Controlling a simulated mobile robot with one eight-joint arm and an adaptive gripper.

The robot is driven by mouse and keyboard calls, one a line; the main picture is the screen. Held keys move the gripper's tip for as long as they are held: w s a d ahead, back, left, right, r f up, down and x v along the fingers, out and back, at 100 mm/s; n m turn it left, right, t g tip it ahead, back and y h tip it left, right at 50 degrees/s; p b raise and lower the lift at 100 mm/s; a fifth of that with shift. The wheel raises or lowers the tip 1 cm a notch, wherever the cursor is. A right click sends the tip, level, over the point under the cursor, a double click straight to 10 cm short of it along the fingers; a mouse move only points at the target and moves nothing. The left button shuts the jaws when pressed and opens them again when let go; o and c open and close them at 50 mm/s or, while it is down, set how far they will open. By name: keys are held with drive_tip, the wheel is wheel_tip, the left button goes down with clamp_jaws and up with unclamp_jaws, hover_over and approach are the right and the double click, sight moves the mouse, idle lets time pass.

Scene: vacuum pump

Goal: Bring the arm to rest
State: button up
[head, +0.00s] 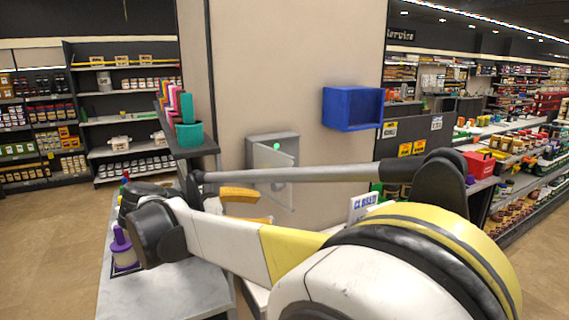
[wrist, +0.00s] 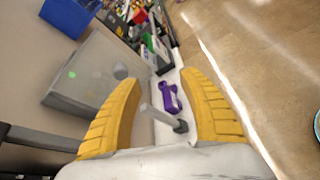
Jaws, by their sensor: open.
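My gripper (wrist: 162,82) is open in the wrist view, its two yellow fingers spread wide with nothing held between them. Beyond the fingers, a purple object (wrist: 168,98) and a grey post-like part (wrist: 158,117) show on a pale surface. In the head view my gripper (head: 246,207) is partly hidden behind my white and yellow arm, which stretches across the lower middle. The gripper is in front of a grey wall box (head: 265,150) with a green dot. This grey box also shows left of the fingers in the wrist view (wrist: 85,75).
A blue open box (head: 352,108) is fixed to the wall. A dark shelf (head: 200,146) holds a teal pot (head: 188,134). A grey counter (head: 180,290) at lower left carries a purple and white container (head: 122,250). Open floor (head: 50,220) lies left.

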drive_tip(key=s+d+f+m+g+y+b, duration=0.1)
drive_tip(key=s+d+f+m+y, duration=0.2)
drive_tip(key=d, duration=0.6)
drive_tip(key=s+d+f+m+g+y+b, duration=0.1)
drive_tip(key=s+d+f+m+g+y, duration=0.25)
drive_tip(key=d, duration=0.65)
drive_tip(key=s+d+f+m+t+y+b, duration=0.1)
drive_tip(key=s+d+f+m+y, duration=0.1)
drive_tip(key=s+f+m, duration=0.4)
drive_tip(key=s+d+f+m+t+y+b, duration=0.2)
drive_tip(key=s+d+f+m, duration=0.2)
drive_tip(key=s+f+m, duration=0.3)
drive_tip(key=s, duration=0.5)
drive_tip(key=shift+s+d, duration=0.15)
drive_tip(key=shift+s, duration=0.2)
drive_tip(key=shift+y, duration=0.25)
